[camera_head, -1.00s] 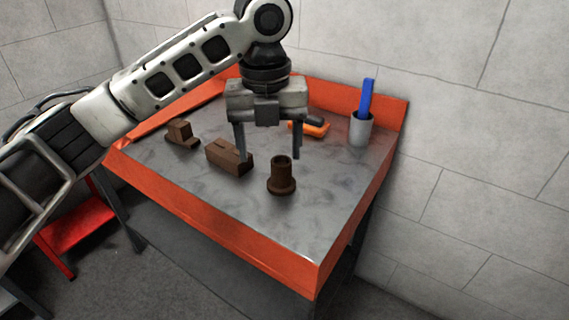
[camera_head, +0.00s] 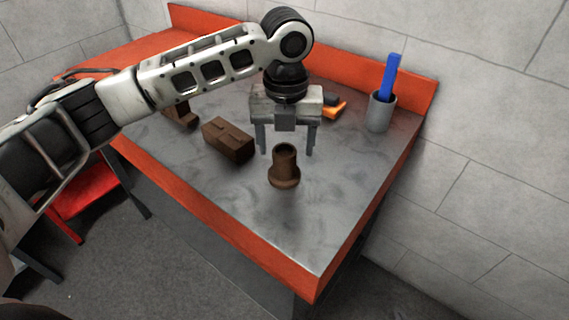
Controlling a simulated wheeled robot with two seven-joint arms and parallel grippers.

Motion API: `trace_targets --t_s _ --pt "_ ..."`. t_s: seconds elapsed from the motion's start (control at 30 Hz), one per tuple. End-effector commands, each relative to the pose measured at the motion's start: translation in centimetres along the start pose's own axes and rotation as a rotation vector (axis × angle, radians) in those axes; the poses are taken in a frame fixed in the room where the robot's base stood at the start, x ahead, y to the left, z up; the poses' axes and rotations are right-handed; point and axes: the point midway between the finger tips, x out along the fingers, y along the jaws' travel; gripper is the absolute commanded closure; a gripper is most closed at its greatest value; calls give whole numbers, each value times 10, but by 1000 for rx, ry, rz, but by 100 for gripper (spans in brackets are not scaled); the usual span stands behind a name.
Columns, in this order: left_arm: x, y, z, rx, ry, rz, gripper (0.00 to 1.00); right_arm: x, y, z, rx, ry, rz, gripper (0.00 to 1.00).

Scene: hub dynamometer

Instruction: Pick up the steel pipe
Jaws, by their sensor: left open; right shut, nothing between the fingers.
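A brown, rusty-looking pipe piece with a wide flanged foot (camera_head: 284,168) stands upright on the grey metal tabletop; I take it as the steel pipe. My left gripper (camera_head: 286,152) points down at the pipe, open. One finger shows left of the pipe's top and one right of it, with visible gaps. The fingers look slightly behind or level with the pipe; I cannot tell which. The pipe's top rim is in plain view. My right gripper is not in view.
A brown block (camera_head: 229,139) lies left of the pipe, and another brown piece (camera_head: 182,115) is partly behind my arm. An orange-and-black tool (camera_head: 335,108) lies behind the gripper. A grey cup (camera_head: 380,113) holds a blue item (camera_head: 391,77). Orange edging (camera_head: 230,228) borders the table; its front right is clear.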

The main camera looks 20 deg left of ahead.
Motion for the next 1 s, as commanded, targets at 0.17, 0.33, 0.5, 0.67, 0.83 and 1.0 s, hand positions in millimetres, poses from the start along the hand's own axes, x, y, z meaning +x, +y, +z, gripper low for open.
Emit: trace_targets --t_s 0.17,0.33,0.5,0.67,0.83,1.0 --pt "11 1 0 -2 0 1 33 0 1 -1 -4 0 0 100" --pt "36 4 2 -2 2 3 33 -1 1 -6 -6 7 1 100" --pt "56 4 2 0 1 2 33 1 2 -10 -8 16 3 100" --pt "59 3 2 0 -2 0 33 1 2 -9 -7 16 4 100" --pt "59 3 2 0 -2 1 47 1 1 -9 0 16 4 100" --pt "58 3 3 0 -3 -1 74 1 0 -9 5 14 4 100"
